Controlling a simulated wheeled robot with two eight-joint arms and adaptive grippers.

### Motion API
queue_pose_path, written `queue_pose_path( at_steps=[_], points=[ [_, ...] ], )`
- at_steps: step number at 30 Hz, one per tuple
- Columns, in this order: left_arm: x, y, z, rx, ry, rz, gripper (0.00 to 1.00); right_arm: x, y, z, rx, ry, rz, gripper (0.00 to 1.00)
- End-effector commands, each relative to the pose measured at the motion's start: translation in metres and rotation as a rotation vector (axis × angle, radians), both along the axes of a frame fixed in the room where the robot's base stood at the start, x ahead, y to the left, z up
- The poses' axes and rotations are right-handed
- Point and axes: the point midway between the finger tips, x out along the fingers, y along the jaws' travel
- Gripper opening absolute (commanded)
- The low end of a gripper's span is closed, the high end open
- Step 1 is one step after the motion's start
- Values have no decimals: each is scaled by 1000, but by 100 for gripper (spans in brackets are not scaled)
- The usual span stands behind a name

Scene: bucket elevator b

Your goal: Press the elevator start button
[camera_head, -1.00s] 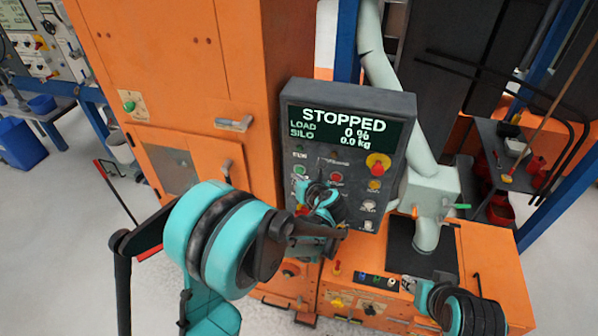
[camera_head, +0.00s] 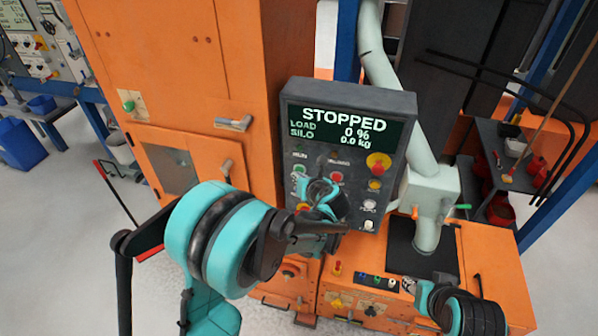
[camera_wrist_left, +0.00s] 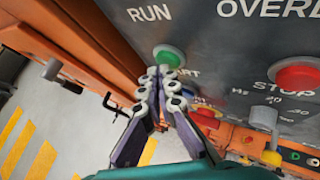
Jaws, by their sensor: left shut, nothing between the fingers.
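The control panel (camera_head: 398,160) has a dark screen reading STOPPED, LOAD 0 % and SILO 0.0 kg. The green start button (camera_wrist_left: 169,57) sits under the word RUN, with a label ending in "ART" partly hidden below it. My left gripper (camera_wrist_left: 160,74) is shut and empty, its fingertips at the button's lower edge in the wrist view. I cannot tell whether they touch it. In the head view the left gripper covers the panel's lower left. My right gripper (camera_head: 408,284) is low at the right, over the orange cabinet, too small to read.
A red STOP button (camera_wrist_left: 297,76) is right of the green one. An orange cabinet (camera_head: 240,60) stands left of the panel. A pale pipe (camera_head: 425,160) runs behind it on the right.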

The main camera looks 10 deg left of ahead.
Motion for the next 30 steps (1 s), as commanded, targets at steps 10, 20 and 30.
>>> queue_pose_path(
  at_steps=[10,20,30],
  points=[
    [4,0,0,0,0,0,0,0,0,-2,0,0,0,40],
    [6,0,0,0,0,0,0,0,0,-2,0,0,0,40],
    [-4,0,-1,0,0,0,0,0,0,-5,0,0,0,40]
  ],
)
